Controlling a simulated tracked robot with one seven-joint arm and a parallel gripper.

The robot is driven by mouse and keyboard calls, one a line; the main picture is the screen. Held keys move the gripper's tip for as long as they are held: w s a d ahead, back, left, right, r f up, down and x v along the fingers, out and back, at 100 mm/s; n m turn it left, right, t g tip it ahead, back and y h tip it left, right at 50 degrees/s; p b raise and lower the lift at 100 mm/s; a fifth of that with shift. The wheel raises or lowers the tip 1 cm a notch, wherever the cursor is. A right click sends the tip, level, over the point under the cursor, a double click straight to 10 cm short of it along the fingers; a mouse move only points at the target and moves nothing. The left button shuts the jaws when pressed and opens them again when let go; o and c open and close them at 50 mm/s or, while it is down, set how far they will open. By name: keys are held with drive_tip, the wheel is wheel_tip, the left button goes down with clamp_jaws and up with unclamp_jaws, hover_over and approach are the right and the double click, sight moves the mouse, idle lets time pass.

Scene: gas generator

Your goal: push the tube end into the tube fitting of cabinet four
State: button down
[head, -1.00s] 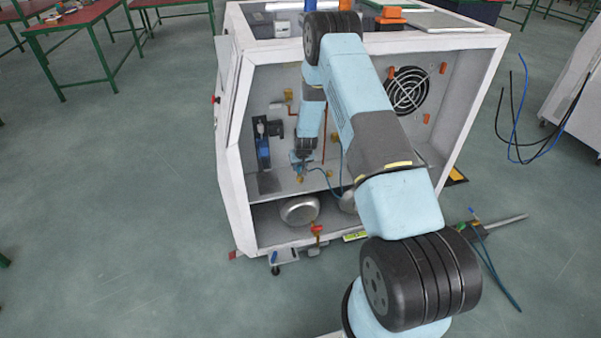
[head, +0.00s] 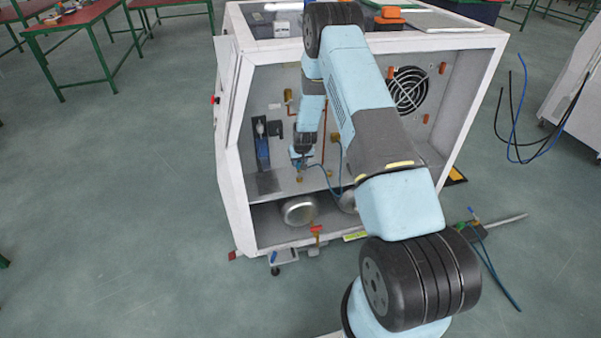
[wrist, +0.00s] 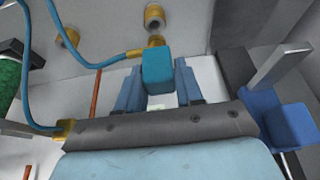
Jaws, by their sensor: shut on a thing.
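The white open-fronted cabinet (head: 237,195) stands ahead of me; no number on it is readable. My gripper (head: 300,166) reaches inside, low in its main bay. In the wrist view my gripper (wrist: 158,88) is shut on a teal block (wrist: 158,72) between its blue fingers. A brass piece (wrist: 157,42) sits at the block's far end, and a blue tube (wrist: 97,65) runs from it to the left. A brass fitting (wrist: 153,17) with a dark opening lies just beyond, nearly in line.
Another brass fitting (wrist: 67,37) is at the upper left. A second brass end (wrist: 65,130) with blue tube lies left of my gripper. A blue device with a grey lever (wrist: 280,63) stands close on the right. A silver tank (head: 299,210) lies on the lower shelf.

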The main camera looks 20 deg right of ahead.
drive_tip(key=shift+r, duration=1)
drive_tip(key=shift+r, duration=1.45)
drive_tip(key=shift+d, duration=0.1)
drive_tip(key=d+f, duration=0.1)
drive_tip(key=d, duration=1.2)
drive_tip(key=shift+d, duration=0.4)
drive_tip(key=shift+f, duration=0.15)
idle(0.5)
drive_tip(key=shift+f, duration=0.4)
drive_tip(key=shift+f, duration=0.15)
drive_tip(key=shift+f, duration=1.35)
drive_tip(key=shift+f, duration=0.2)
idle(1.0)
